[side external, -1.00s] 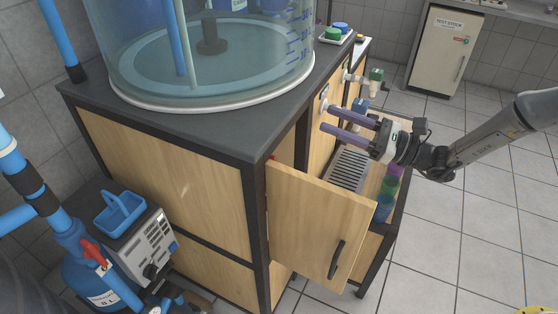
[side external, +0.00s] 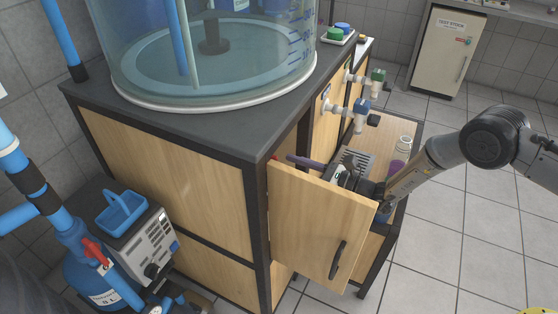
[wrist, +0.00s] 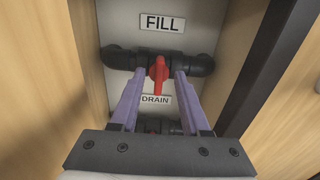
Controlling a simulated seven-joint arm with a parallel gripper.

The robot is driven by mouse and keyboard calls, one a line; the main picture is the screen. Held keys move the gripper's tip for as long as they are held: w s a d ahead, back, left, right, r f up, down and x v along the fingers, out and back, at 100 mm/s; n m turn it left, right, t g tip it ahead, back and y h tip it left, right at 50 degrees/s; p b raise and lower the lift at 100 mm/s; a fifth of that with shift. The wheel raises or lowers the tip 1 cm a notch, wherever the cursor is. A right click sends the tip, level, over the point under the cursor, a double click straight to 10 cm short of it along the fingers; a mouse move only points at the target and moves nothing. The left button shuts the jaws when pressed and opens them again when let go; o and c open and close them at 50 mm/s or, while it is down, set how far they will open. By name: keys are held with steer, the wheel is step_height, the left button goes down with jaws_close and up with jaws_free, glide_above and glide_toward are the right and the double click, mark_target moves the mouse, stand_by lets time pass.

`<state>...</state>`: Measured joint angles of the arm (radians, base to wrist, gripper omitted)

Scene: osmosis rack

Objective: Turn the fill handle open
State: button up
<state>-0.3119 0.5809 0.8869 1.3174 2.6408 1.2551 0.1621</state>
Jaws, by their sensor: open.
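The red fill handle (wrist: 159,73) sits on a black horizontal pipe below the FILL label (wrist: 163,22) in the wrist view. It stands upright, crosswise to the pipe. My gripper (wrist: 159,76) is open, with one purple finger on each side of the handle and a visible gap to it on both sides. How deep the fingertips reach relative to the handle is hard to tell. In the side view my gripper (side external: 305,163) reaches into the cabinet behind the open door, which hides most of it. A DRAIN label (wrist: 156,100) and a partly hidden lower red handle show between the fingers.
The open wooden cabinet door (side external: 318,222) stands close in front of my gripper. Wooden panels flank the valve recess (wrist: 89,55). Blue and green bench taps (side external: 362,106) are above, and a grey rack and bottles (side external: 401,150) stand on the shelf beside my arm.

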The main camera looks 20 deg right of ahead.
steer(key=shift+x, duration=1.95)
steer(key=shift+s, duration=0.1)
steer(key=shift+c, duration=0.3)
jaws_close()
